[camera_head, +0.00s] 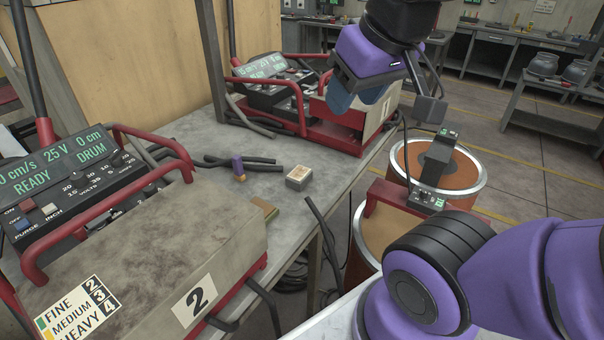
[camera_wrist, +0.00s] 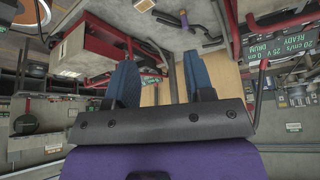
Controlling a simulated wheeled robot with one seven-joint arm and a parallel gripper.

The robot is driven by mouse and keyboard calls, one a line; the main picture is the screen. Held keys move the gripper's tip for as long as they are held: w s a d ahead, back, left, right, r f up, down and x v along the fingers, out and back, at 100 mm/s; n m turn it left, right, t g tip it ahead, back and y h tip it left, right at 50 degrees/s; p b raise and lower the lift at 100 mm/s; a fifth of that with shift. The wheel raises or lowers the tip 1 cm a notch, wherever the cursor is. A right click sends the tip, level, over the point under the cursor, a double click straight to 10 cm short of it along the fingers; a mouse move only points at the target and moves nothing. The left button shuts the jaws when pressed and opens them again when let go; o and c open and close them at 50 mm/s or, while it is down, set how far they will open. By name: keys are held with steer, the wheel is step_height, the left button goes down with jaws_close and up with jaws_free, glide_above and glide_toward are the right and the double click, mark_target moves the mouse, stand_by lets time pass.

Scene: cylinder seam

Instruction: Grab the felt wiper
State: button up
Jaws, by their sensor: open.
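A small upright block with a purple upper part and a tan lower part (camera_head: 238,168) stands on the grey bench; it may be the felt wiper, but I cannot tell for sure. It also shows small near the top of the wrist view (camera_wrist: 184,18). To its right is a low grey box with a cream top (camera_head: 299,177). My gripper (camera_head: 356,98) is open and empty, high above the bench's right side. Its two blue fingers (camera_wrist: 161,68) stand apart in the wrist view, with neither object between them.
A control box labelled 2 (camera_head: 195,300) fills the near left. A second red-framed box (camera_head: 340,125) stands behind the small objects, below my gripper. Dark cables (camera_head: 240,161) lie on the bench (camera_head: 340,165). Orange-topped drums (camera_head: 440,170) stand right of the bench.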

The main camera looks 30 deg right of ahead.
stand_by(0.4)
steer(key=o, duration=0.5)
steer(key=shift+w, duration=0.1)
steer(key=o, duration=0.4)
steer(key=shift+w, duration=0.35)
steer(key=shift+c, duration=0.2)
steer(key=shift+o, duration=0.6)
steer(key=w+d+f+n+g, duration=0.1)
steer(key=w+f, duration=0.1)
steer(key=w, duration=0.5)
steer(key=shift+f, duration=0.35)
steer(key=n+g, duration=0.4)
glide_above(299, 172)
step_height(299, 172, down, 19)
steer(key=shift+f, duration=5.9)
